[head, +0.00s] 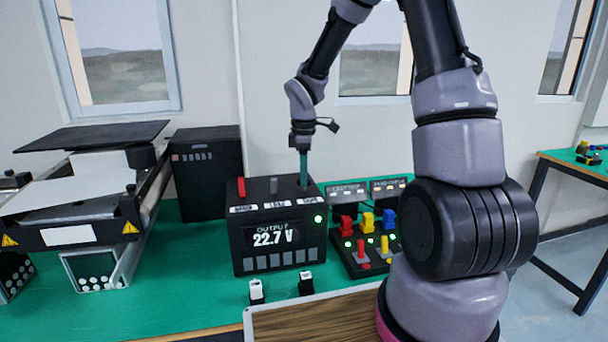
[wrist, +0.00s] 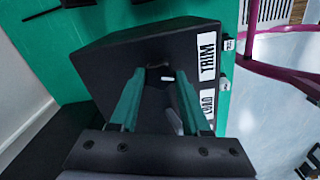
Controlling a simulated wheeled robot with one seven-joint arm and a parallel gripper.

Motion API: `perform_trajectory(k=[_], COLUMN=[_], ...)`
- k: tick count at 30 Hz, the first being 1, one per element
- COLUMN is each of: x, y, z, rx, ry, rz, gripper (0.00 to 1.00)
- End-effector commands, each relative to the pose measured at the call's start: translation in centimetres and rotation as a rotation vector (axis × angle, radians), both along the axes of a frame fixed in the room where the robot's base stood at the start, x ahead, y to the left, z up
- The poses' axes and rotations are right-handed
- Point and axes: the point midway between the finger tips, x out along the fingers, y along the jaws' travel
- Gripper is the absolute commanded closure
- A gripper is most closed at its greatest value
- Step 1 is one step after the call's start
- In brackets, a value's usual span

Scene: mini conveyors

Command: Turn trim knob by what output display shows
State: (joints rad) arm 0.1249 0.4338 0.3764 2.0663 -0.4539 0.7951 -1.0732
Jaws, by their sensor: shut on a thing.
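The black power box (head: 240,262) stands on the green bench, and its output display (head: 272,235) reads 22.7 V. A green lamp (head: 318,219) is lit on its front. On its top are a red handle (head: 241,188) and a grey handle (head: 273,185). My gripper (head: 303,180) points down at the top's right end, with its green fingers shut on the trim knob. In the wrist view my gripper (wrist: 160,77) is beside the TRIM label (wrist: 207,55). The trim knob is mostly hidden between the fingers, so its angle cannot be told.
A panel with red, yellow and blue switches (head: 366,222) stands right of the box. A dark cabinet (head: 205,180) and a conveyor unit (head: 75,210) stand left. Two small black-and-white pieces, one a switch-like block (head: 256,291), lie in front. My arm covers the right side.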

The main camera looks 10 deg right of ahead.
Motion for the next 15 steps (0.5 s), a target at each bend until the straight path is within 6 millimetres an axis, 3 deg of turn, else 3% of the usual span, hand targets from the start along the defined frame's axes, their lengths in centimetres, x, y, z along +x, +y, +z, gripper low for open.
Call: perform_trajectory(k=[15], x=[0.04], y=[0.09], z=[0.04], rx=[0.0], ry=[-0.002], rz=[-0.489], gripper=[1.0])
